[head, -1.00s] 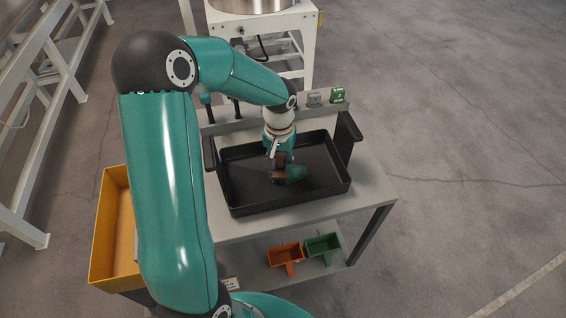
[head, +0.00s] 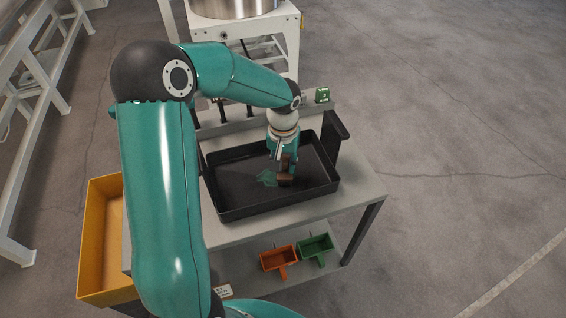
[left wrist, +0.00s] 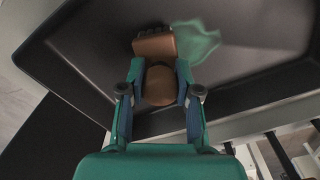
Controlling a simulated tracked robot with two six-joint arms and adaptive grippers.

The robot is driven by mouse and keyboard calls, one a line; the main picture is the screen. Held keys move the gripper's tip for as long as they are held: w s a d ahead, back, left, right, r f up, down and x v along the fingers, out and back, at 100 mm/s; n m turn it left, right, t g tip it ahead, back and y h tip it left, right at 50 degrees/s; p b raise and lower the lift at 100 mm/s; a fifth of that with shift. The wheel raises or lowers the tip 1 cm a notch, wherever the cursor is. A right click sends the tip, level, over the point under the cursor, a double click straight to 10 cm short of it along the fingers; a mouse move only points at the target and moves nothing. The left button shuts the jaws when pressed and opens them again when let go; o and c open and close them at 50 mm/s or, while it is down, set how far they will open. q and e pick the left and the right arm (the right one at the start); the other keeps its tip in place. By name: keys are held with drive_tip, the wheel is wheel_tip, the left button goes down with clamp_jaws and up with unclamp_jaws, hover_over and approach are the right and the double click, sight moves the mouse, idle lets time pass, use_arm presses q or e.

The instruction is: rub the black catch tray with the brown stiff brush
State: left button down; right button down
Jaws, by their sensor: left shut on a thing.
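The black catch tray (head: 232,209) lies on the grey bench, and its dark floor fills much of the left wrist view (left wrist: 100,45). My left gripper (head: 285,160) is over the tray, pointing down, shut on the brown stiff brush (head: 286,180). In the left wrist view the fingers (left wrist: 160,77) close around the brush's rounded handle, and its wider brown head (left wrist: 155,43) is beyond them at the tray floor. Whether the bristles touch is hard to tell. A thin green patch (head: 267,178) is on the tray floor beside the brush head. My right gripper is not in view.
The grey bench (head: 360,195) has a raised back ledge with a small green box (head: 322,95). A dark upright holder (head: 334,135) stands by the tray's right edge. A yellow bin (head: 100,240) is at left. Orange (head: 279,258) and green (head: 315,246) scoops sit on the lower shelf.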

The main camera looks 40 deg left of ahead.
sight(269, 182)
use_arm(q)
drive_tip(key=shift+s+a+b, duration=0.15)
drive_tip(key=shift+s+a, duration=0.15)
drive_tip(key=shift+s, duration=0.35)
drive_tip(key=shift+s+a+b, duration=0.15)
drive_tip(key=shift+s+a, duration=0.15)
drive_tip(key=shift+s, duration=0.35)
drive_tip(key=shift+s+a+b, duration=0.15)
drive_tip(key=shift+s+a, duration=0.15)
drive_tip(key=shift+s, duration=0.35)
drive_tip(key=shift+w+d+r, duration=0.1)
drive_tip(key=shift+w+d, duration=0.2)
drive_tip(key=shift+w, duration=0.35)
drive_tip(key=shift+w+d+r, duration=0.1)
drive_tip(key=shift+w+d, duration=0.2)
drive_tip(key=shift+w, duration=0.4)
drive_tip(key=shift+w+d, duration=0.3)
drive_tip(key=shift+w, duration=0.35)
drive_tip(key=shift+r+p, duration=2.2)
drive_tip(key=shift+r, duration=0.85)
drive_tip(key=shift+r+p, duration=1.15)
drive_tip(key=shift+r, duration=0.4)
drive_tip(key=shift+f, duration=0.1)
